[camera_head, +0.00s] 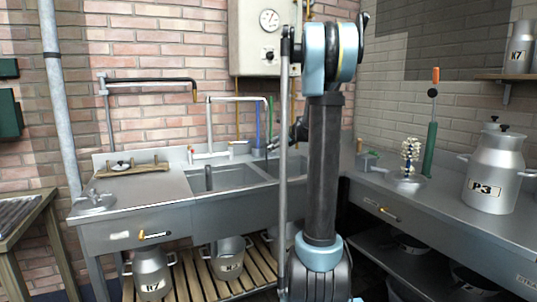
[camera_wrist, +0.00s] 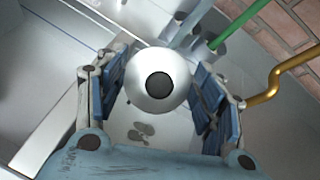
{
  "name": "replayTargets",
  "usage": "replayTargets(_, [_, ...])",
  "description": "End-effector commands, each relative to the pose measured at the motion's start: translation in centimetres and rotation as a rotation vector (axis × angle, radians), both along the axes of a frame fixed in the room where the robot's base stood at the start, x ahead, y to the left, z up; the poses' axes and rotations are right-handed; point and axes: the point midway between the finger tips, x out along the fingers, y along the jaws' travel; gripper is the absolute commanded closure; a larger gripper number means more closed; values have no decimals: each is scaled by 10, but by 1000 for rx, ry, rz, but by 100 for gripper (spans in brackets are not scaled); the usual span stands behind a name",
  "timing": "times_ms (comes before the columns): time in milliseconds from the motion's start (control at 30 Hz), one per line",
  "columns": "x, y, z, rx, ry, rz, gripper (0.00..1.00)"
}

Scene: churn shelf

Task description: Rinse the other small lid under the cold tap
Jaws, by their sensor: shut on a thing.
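My gripper (camera_wrist: 160,82) is shut on a small silver lid (camera_wrist: 158,104) with a black knob, its round top facing the wrist camera. In the wrist view the lid is above a grey sink basin, where a drain (camera_wrist: 141,131) shows below. I cannot tell which tap is cold, and no water is seen running.
A dark-ended swing pipe (camera_head: 150,80) reaches over the left counter. A brass pipe (camera_wrist: 272,90) is close to the right finger. A P3 churn (camera_head: 494,175) stands on the right counter.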

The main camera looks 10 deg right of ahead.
Motion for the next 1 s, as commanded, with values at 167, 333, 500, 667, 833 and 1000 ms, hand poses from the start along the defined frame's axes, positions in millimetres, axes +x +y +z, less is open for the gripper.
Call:
replayTargets(167, [-10,-4,5,0,0,-1,62])
replayTargets(333, [-20,-6,10,-1,1,0,62])
replayTargets(500, [-28,-9,15,0,0,0,62])
replayTargets(667, [-33,-10,17,0,0,0,62])
replayTargets(833, [-33,-11,17,0,0,0,62])
replayTargets(1000, [-33,-10,17,0,0,0,62])
